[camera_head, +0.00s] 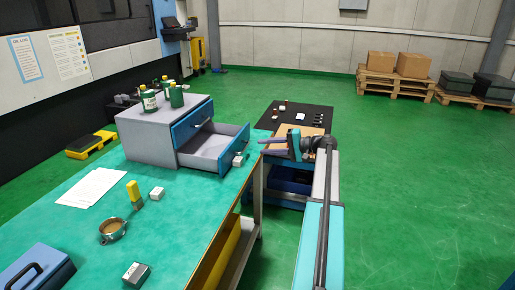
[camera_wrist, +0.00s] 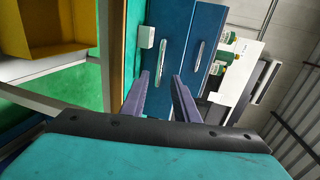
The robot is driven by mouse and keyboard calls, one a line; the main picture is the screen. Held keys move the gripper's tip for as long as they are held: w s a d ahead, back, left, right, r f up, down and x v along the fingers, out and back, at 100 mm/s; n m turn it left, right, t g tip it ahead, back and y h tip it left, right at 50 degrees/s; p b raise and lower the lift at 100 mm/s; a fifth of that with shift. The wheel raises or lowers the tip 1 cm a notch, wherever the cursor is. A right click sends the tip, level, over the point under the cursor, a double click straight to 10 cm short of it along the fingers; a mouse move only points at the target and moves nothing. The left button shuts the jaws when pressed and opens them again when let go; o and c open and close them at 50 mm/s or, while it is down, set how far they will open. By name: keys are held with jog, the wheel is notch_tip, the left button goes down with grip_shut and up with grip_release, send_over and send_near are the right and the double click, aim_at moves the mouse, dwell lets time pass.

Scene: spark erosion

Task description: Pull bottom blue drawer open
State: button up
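A grey cabinet (camera_head: 150,138) with two blue-fronted drawers stands on the green-topped table. The bottom blue drawer (camera_head: 236,150) is pulled well out, its grey inside showing; the top drawer (camera_head: 192,122) is shut. In the wrist view the bottom drawer's front (camera_wrist: 168,22) is nearest the table, with its silver handle (camera_wrist: 160,62). The top drawer's front (camera_wrist: 208,22) lies to its right. My gripper (camera_head: 261,147) is open and empty, just right of the bottom drawer's front. In the wrist view its purple fingers (camera_wrist: 160,76) point at the handle, one each side, seemingly short of it.
Green bottles (camera_head: 150,100) stand on the cabinet. A small white box (camera_head: 238,160) sits on the table beside the open drawer. The green floor right of my arm is clear.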

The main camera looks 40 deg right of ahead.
jog(key=v, duration=0.6)
jog(key=shift+s, duration=0.1)
dwell(0.5)
